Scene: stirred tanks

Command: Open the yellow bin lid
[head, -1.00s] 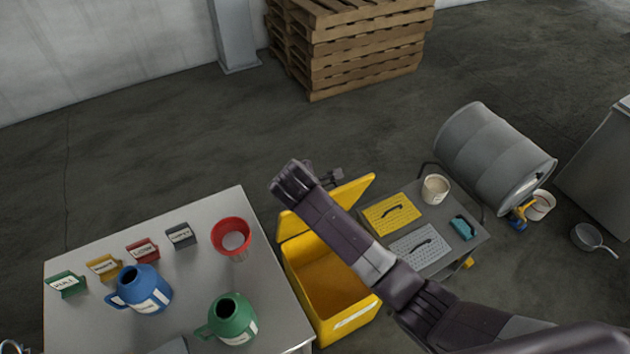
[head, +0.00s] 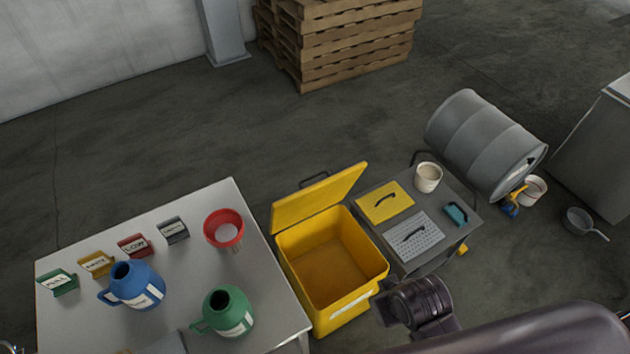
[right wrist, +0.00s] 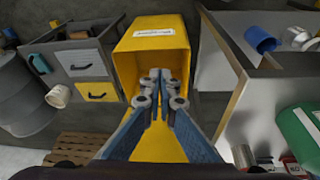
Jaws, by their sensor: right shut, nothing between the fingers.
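The yellow bin (head: 352,305) stands on the floor between the table and a grey cart. Its lid (head: 318,198) is raised, tilted up at the bin's back edge, with a dark handle (head: 314,180) at its top. The bin's interior is open to view and looks empty. In the right wrist view the bin (right wrist: 155,32) shows its white label, with my right gripper (right wrist: 161,74) in front of it. That gripper is shut and empty; I cannot tell how far from the bin it is. In the head view my right arm is at lower right, its fingers not visible. My left gripper is not in view.
The table (head: 60,325) at left holds a red funnel (head: 224,229), a blue jug (head: 140,288), a green jug (head: 228,312) and several label stands. The cart (head: 458,232) is close on the bin's right. A grey drum (head: 480,140) lies behind it. Floor behind the bin is clear.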

